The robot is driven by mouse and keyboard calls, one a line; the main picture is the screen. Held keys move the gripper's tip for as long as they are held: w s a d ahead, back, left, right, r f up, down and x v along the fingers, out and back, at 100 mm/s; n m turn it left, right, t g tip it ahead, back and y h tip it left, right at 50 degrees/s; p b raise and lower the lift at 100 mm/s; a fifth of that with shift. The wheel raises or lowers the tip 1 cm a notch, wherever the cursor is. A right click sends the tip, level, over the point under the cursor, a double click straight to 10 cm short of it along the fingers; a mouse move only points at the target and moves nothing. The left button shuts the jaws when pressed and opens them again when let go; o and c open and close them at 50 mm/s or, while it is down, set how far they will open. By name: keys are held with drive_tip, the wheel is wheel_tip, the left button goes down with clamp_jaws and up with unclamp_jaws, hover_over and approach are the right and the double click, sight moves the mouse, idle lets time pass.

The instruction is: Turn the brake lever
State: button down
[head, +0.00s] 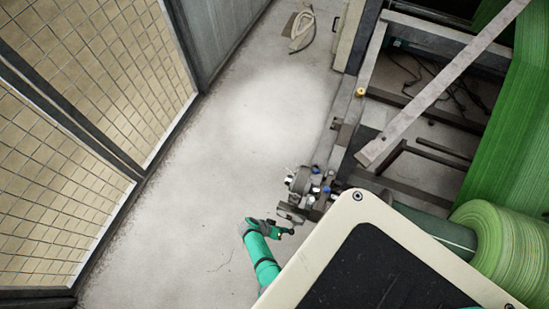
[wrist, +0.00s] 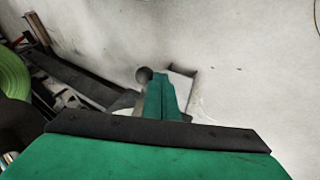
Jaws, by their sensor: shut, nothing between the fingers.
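The brake lever shows in the wrist view as a dark round knob (wrist: 144,75) just left of my gripper's fingertips. The knob's dark end also shows in the head view (head: 291,231), beside the brake unit (head: 303,182) on the machine's frame. My gripper (head: 272,226) is green and shut, with nothing held. In the wrist view my gripper (wrist: 163,92) partly hides the lever's arm. The knob looks close beside the fingers; I cannot tell whether they touch.
The machine's steel frame (head: 345,125) and a large green roll (head: 505,245) stand to the right. A mesh fence (head: 95,75) runs along the left. The concrete floor (head: 225,150) between them is clear. A pale bundle (head: 301,30) lies at the far end.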

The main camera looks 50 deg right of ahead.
idle(0.7)
drive_tip(key=w+a+r, duration=0.6)
drive_tip(key=w, duration=0.3)
drive_tip(key=s+d+f, duration=0.5)
drive_tip(key=s, duration=0.4)
drive_tip(key=shift+s+d+f+m+h, duration=0.15)
drive_tip(key=shift+d+m+h, duration=0.25)
idle(0.8)
